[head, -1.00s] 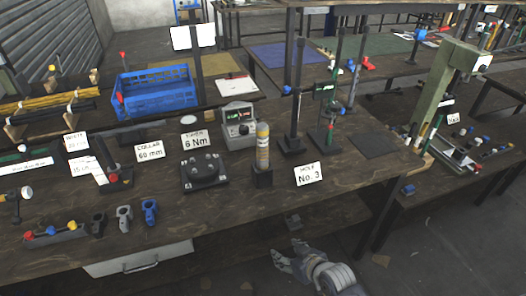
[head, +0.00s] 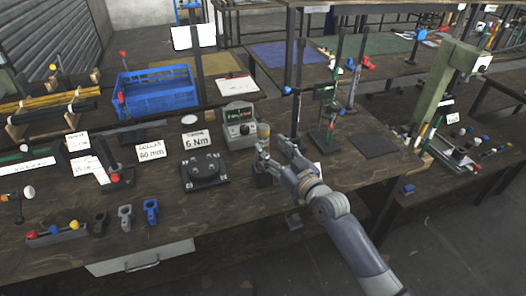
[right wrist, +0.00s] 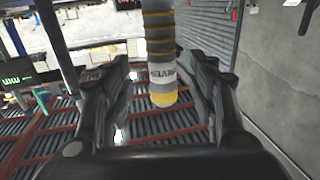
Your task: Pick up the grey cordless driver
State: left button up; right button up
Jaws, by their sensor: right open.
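Three small tool-like things stand in a row at the front left of the bench in the head view: a dark grey one (head: 99,223), a grey one (head: 125,217) and a blue one (head: 151,211). The grey one looks most like the grey cordless driver, but they are too small to be sure. My right gripper (head: 273,148) is open, well to their right, with its fingers at a banded yellow-and-grey cylinder (head: 263,130). In the right wrist view the labelled cylinder (right wrist: 161,73) lies between the open fingers, its contact unclear. My left gripper is not in view.
The cylinder stands in a black holder (head: 263,179). Black stands (head: 325,137) rise behind and right. A blue crate (head: 158,92) lies farther back. The bench front is mostly clear.

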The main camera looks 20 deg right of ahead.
aim_at(267, 145)
jog(key=shift+f+p+x, duration=0.15)
jog(key=shift+p+x, duration=0.05)
jog(key=shift+x, duration=1.1)
jog(key=shift+f+p+x, duration=0.15)
jog(key=shift+x, duration=1.1)
jog(key=shift+a, duration=0.1)
jog(key=shift+s, duration=0.1)
jog(key=shift+c, duration=0.5)
grip_shut()
jog(key=shift+r, duration=0.2)
